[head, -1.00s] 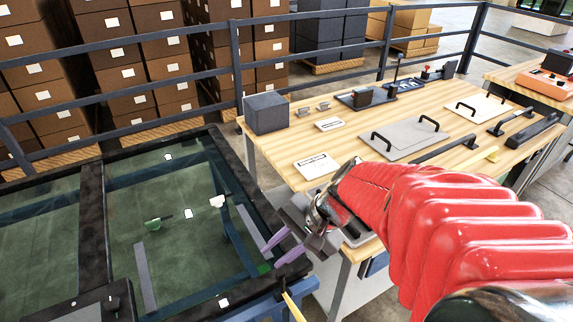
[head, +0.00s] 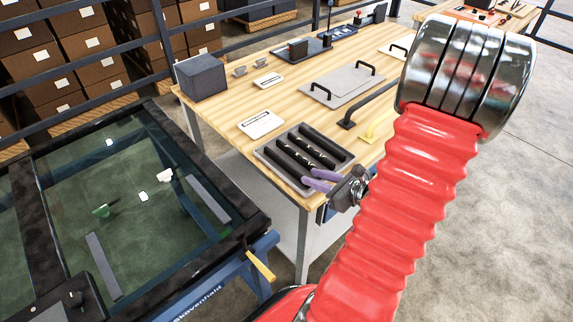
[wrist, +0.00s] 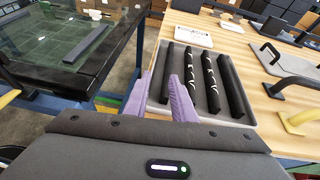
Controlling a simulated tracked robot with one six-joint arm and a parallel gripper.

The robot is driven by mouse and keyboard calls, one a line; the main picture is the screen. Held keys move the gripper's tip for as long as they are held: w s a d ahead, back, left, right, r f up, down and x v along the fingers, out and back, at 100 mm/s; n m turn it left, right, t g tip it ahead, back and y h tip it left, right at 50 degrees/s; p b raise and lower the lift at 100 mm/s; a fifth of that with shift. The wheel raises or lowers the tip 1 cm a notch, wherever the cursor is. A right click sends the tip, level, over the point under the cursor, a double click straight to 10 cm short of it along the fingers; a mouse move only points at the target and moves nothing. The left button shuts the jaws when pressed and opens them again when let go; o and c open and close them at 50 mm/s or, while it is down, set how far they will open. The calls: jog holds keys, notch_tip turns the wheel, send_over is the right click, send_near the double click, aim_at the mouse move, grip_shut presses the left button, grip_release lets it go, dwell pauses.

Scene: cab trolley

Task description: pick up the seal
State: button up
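A shallow grey tray (head: 262,160) sits at the near left corner of the wooden workbench. Several long black strips (head: 327,141) lie side by side in it, and some white marks show among them. These look like the seals; I cannot tell which one the task means. In the wrist view the strips (wrist: 236,88) run away from me. My gripper (head: 307,176), with purple fingers, is at the tray's near edge.
A glass-topped dark frame (head: 236,228) with a yellow handle (head: 260,265) stands left of the bench, across a gap.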

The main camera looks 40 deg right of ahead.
aim_at(292, 168)
jog(key=shift+s+d+f+m+h, duration=0.2)
jog(key=shift+s+d+m, duration=0.1)
jog(key=shift+d, duration=0.1)
jog(key=shift+s+d+f+m+h, duration=0.2)
jog(key=shift+d+m, duration=0.1)
jog(key=shift+d, duration=0.1)
jog(key=shift+w, duration=0.15)
jog(key=x, duration=0.8)
jog(key=shift+a, duration=0.1)
jog(key=shift+w, duration=0.2)
jog(key=shift+x, duration=2.65)
jog(key=shift+f, duration=0.1)
jog(key=shift+c, duration=0.5)
